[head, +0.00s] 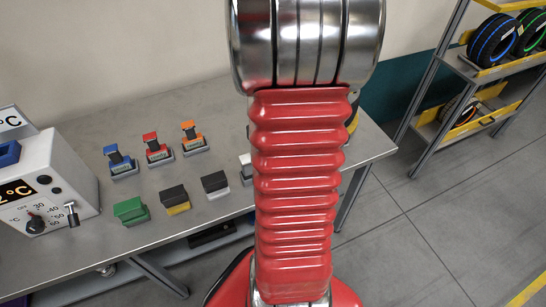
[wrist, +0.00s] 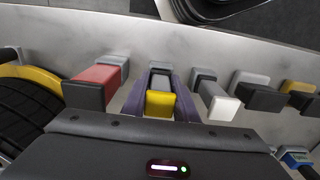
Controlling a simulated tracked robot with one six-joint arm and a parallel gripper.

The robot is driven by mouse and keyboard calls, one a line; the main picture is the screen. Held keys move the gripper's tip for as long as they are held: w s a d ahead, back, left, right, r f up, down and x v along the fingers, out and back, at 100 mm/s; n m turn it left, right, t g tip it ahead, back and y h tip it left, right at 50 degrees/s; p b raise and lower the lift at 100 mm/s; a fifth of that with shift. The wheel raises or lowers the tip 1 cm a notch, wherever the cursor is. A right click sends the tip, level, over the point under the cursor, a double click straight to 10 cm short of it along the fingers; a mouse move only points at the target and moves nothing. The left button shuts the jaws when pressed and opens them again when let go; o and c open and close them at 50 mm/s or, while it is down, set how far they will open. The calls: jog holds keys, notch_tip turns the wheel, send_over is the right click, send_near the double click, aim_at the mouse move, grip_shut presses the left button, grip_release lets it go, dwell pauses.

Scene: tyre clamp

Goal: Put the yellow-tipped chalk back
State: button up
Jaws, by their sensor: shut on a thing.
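The yellow-tipped chalk (wrist: 160,104) shows in the wrist view, its yellow end facing the camera. My gripper (wrist: 160,84) is shut on it, with one dark finger along each side. A grey piece shows at the chalk's far end, in line with the grey holders of the neighbouring chalks. I cannot tell whether the chalk is seated or just above the surface. In the head view my red arm hides the gripper and this chalk.
A red chalk (wrist: 98,78) stands close on the left and a white-tipped one (wrist: 222,107) close on the right. A tyre (wrist: 22,105) lies far left. The head view shows stamps (head: 156,148), a green block (head: 131,211) and a dial box (head: 45,190) on the grey bench.

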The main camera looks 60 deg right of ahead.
jog(key=shift+f, duration=0.3)
jog(key=o, duration=1)
jog(key=shift+r, duration=0.1)
notch_tip(320, 180, up, 12)
jog(key=shift+r, duration=0.25)
dwell(0.7)
